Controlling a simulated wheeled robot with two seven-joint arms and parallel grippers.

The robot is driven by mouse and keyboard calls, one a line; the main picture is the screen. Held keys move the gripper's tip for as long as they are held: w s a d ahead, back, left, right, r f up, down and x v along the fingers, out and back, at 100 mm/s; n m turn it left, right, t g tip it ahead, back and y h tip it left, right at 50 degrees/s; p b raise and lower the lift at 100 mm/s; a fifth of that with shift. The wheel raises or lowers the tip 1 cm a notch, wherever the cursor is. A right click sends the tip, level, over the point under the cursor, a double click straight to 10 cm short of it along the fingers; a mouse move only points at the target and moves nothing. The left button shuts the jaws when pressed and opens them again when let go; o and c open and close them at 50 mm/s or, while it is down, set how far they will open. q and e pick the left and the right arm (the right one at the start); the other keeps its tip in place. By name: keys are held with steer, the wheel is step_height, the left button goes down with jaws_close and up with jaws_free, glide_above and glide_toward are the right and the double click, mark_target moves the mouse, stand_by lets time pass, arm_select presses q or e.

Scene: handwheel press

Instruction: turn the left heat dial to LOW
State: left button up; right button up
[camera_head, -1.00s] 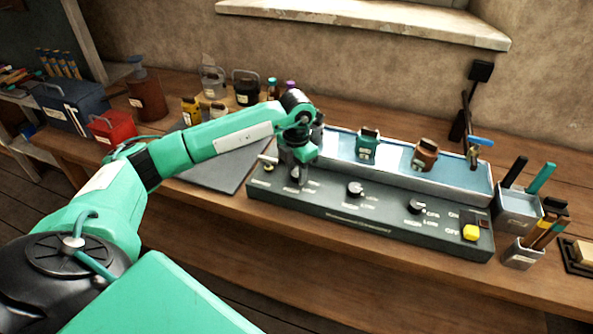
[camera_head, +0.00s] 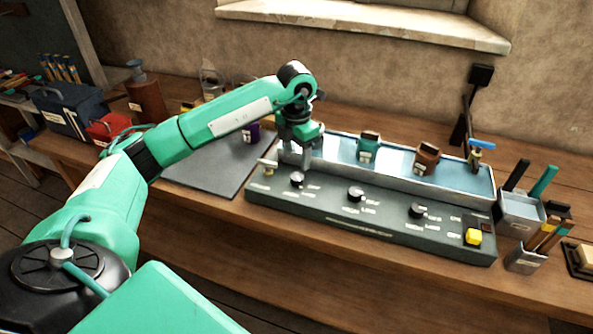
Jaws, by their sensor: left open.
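The left heat dial (camera_head: 297,179) is a small dark knob with a light top, at the left of the grey-green control panel (camera_head: 345,217). Its labels are too small to read surely, and I cannot tell where it points. A middle dial (camera_head: 355,194) and a right dial (camera_head: 417,211) sit along the same panel. My left gripper (camera_head: 294,164) hangs pointing down just behind and above the left dial, apart from it as far as I can see. It is open and empty. My right gripper is not in view.
A dark flat board (camera_head: 215,168) lies left.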

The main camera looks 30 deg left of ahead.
arm_select(q)
step_height(320, 180, up, 7)
steer(key=shift+b, duration=0.4)
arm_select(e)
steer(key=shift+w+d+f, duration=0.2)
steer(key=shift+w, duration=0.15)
arm_select(q)
steer(key=shift+f, duration=0.1)
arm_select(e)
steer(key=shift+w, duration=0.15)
